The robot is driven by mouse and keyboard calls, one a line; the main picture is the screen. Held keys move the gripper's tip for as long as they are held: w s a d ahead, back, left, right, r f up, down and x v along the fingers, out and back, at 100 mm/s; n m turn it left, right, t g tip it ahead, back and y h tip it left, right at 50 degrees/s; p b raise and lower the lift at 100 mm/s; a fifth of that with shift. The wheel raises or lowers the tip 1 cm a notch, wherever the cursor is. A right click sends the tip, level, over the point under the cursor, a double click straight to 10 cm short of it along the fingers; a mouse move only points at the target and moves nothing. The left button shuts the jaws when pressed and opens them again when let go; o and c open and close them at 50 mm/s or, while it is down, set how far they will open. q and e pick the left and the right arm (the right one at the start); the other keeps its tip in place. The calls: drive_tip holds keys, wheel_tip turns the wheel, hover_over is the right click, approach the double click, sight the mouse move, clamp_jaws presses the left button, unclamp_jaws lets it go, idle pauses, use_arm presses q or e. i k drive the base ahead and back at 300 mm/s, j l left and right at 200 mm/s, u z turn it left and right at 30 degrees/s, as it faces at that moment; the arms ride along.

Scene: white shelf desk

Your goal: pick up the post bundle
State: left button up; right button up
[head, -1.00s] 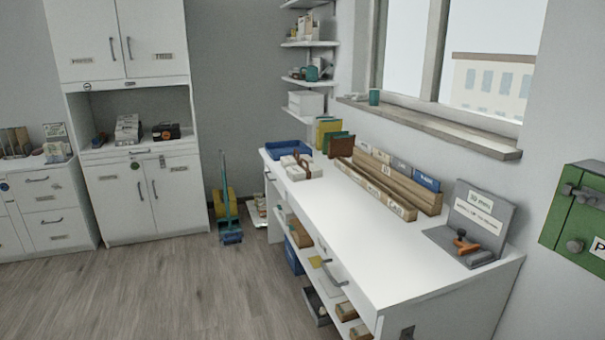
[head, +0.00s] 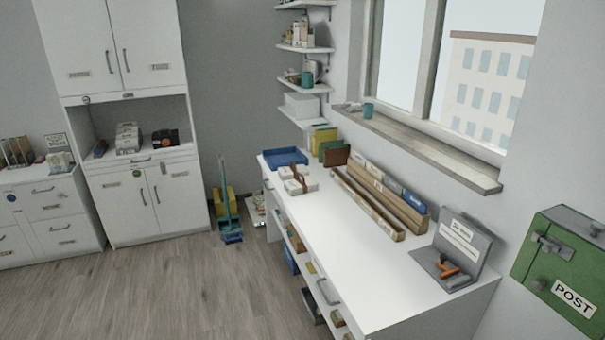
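What looks like the post bundle (head: 299,187), a pale stack with a brown strap or handle standing up from it, lies on the white desk (head: 345,255). It sits toward the desk's far end, in front of a blue tray (head: 285,159). Neither of my grippers shows in the head view.
A long wooden sorter (head: 378,200) runs along the wall side of the desk. A grey stand with an orange-handled stamp (head: 446,269) is at the near right. A green POST box (head: 560,265) hangs on the right wall.

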sight(297, 187)
drive_tip(key=i+j+z, duration=0.2)
drive_tip(key=i+j, duration=0.45)
drive_tip(key=i, duration=0.55)
drive_tip(key=i+j+z, duration=0.2)
drive_tip(key=i+j, duration=0.65)
drive_tip(key=i, duration=0.35)
drive_tip(key=i+j+z, duration=0.2)
drive_tip(key=i+j, duration=0.8)
drive_tip(key=i, duration=0.1)
